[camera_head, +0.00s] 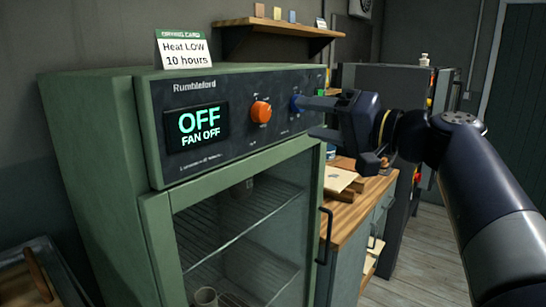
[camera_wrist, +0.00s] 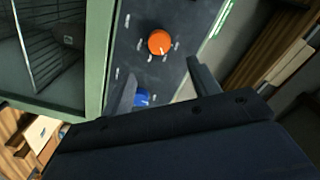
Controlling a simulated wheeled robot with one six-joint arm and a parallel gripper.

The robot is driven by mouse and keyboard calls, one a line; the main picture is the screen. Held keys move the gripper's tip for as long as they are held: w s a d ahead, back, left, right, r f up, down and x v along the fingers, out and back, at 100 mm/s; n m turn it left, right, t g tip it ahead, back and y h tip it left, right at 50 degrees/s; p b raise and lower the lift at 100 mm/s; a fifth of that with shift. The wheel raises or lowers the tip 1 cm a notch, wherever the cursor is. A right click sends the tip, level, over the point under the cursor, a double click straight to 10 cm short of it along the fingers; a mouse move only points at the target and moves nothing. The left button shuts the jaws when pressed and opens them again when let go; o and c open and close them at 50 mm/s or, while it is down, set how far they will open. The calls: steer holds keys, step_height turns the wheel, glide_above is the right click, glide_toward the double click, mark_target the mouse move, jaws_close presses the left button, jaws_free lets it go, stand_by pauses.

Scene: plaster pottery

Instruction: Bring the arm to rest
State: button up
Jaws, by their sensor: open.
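My gripper (camera_head: 318,118) is at the right end of the green cabinet's control panel, its fingers pointing left toward the blue knob (camera_head: 297,103). In the wrist view my gripper (camera_wrist: 165,82) has its two fingers spread apart. The blue knob (camera_wrist: 142,97) shows beside the left finger, partly hidden; I cannot tell whether they touch. The orange knob (camera_head: 261,112) is left of the blue one and also shows in the wrist view (camera_wrist: 160,42). The display (camera_head: 199,127) reads "OFF" and "FAN OFF".
The green drying cabinet (camera_head: 100,150) has its glass door (camera_head: 245,230) shut, with a dark handle (camera_head: 325,236). A card (camera_head: 183,49) stands on top, reading "Heat LOW 10 hours". A wooden shelf (camera_head: 279,27) hangs behind. A wooden counter (camera_head: 350,212) is to the right, with open floor (camera_head: 425,270) beyond.

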steer(key=p+x, duration=0.2)
steer(key=x, duration=0.8)
steer(key=shift+r, duration=0.1)
steer(key=shift+s+d+n+p, duration=0.15)
steer(key=shift+n+p, duration=0.2)
steer(key=shift+n, duration=0.55)
steer(key=n+p, duration=0.1)
steer(key=n, duration=0.2)
steer(key=n+p, duration=0.4)
steer(key=n, duration=0.1)
steer(key=shift+r+n, duration=0.15)
steer(key=shift+n, duration=0.15)
steer(key=b, duration=0.4)
glide_toward(266, 110)
steer(key=shift+s+d, duration=0.45)
steer(key=shift+p, duration=0.3)
